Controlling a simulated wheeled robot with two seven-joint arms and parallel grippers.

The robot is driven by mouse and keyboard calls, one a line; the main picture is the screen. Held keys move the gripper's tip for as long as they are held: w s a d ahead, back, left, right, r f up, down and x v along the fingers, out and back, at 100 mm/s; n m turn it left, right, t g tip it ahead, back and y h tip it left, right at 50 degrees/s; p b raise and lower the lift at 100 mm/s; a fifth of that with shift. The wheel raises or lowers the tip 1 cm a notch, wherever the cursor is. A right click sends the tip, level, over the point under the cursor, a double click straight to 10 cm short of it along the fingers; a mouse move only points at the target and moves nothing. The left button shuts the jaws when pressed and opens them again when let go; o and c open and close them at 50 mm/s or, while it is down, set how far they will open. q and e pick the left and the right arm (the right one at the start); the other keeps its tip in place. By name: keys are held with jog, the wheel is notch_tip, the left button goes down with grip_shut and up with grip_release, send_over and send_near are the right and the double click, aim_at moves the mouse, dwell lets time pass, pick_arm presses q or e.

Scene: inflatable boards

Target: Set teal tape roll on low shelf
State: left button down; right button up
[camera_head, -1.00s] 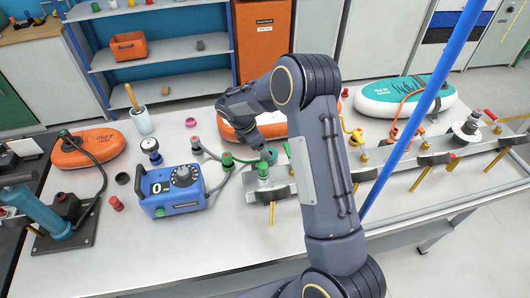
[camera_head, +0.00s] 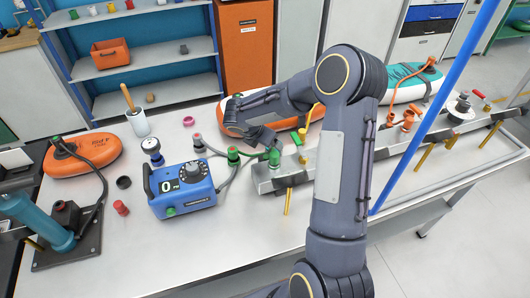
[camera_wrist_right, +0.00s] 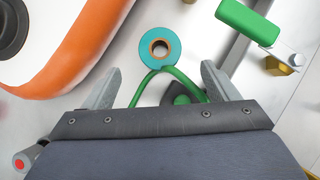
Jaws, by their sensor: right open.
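The teal tape roll (camera_wrist_right: 159,47) lies flat on the pale tabletop in the right wrist view, its brown core facing up. My right gripper (camera_wrist_right: 160,84) is open, with its two fingers apart and the roll ahead, between their lines. Nothing is between the fingertips except a green hose or loop lower down. In the head view my right gripper (camera_head: 266,142) hangs over the table beside the metal rail, and the roll is hidden there. The low shelf (camera_head: 170,96) is the lower board of the blue rack at the back left. My left gripper is not in view.
Near the right gripper are an orange inflatable board (camera_head: 236,106), a green valve fitting (camera_head: 274,157) and a metal rail (camera_head: 300,172). A blue pump unit (camera_head: 182,190) stands to the left. The low shelf holds a small brown item (camera_head: 150,98) and has free room.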

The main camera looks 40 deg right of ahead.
jog(key=p+x, duration=0.1)
jog(key=x, duration=0.6)
jog(key=shift+w+d+f, duration=0.1)
jog(key=shift+f, duration=0.1)
jog(key=shift+c, duration=0.3)
jog(key=c, duration=1.1)
